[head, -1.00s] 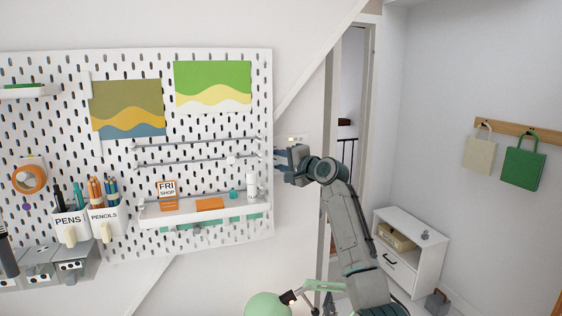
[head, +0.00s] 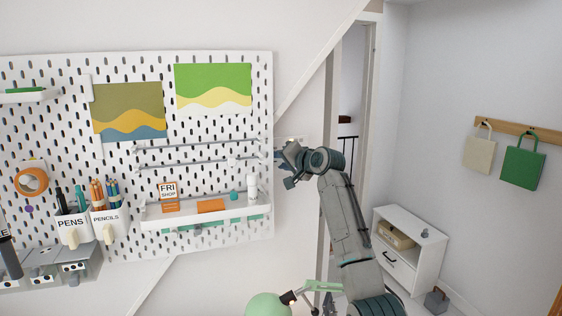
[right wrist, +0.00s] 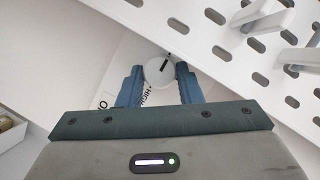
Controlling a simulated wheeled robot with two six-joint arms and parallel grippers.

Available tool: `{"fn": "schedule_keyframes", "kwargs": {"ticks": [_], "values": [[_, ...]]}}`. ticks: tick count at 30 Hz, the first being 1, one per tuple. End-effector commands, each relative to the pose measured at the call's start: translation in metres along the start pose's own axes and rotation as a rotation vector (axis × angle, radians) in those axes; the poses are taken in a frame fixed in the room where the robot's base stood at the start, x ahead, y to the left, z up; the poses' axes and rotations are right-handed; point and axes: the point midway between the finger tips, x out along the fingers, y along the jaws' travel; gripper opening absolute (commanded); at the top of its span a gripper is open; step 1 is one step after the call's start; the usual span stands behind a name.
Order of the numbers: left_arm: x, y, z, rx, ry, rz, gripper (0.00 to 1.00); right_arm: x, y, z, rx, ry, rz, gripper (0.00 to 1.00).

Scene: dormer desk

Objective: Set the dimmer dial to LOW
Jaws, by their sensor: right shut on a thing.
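The dimmer dial (right wrist: 158,72) is a round white knob with a black pointer line, on a white plate with printed letters (right wrist: 148,98). In the right wrist view it sits between the two blue-grey fingers of my right gripper (right wrist: 159,80), which is shut on it. The pointer line slants toward the upper right of that view. The lettering is partly covered by the gripper, and I cannot read it all. In the head view my right gripper (head: 281,157) is at the wall just right of the pegboard and hides the dial. My left gripper is not in view.
The white pegboard (head: 215,130) with rails and a shelf (head: 205,215) is close on the left of my right gripper. A green lamp (head: 268,304) stands below. A door frame (head: 368,110) and a white cabinet (head: 405,262) are to the right.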

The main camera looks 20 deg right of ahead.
Motion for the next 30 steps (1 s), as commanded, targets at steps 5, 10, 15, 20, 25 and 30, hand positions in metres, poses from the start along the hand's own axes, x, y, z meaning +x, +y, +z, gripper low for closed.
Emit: {"fn": "schedule_keyframes", "kwargs": {"ticks": [5,10,15,20,25,30], "values": [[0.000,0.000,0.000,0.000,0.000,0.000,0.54,0.001,0.004,0.003,0.000,-0.006,0.006,0.09],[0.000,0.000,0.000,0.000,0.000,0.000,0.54,0.001,0.004,0.002,0.001,-0.005,0.006,0.41],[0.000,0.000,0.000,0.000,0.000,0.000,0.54,0.001,0.002,0.001,0.001,-0.003,0.003,0.41],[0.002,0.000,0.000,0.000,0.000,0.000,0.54,-0.002,0.002,0.001,0.000,-0.001,0.001,0.41],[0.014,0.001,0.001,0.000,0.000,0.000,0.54,-0.019,0.005,0.002,-0.001,0.001,0.000,0.41],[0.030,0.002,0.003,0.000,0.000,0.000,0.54,-0.052,0.006,0.003,-0.002,0.001,0.000,0.41]]}}
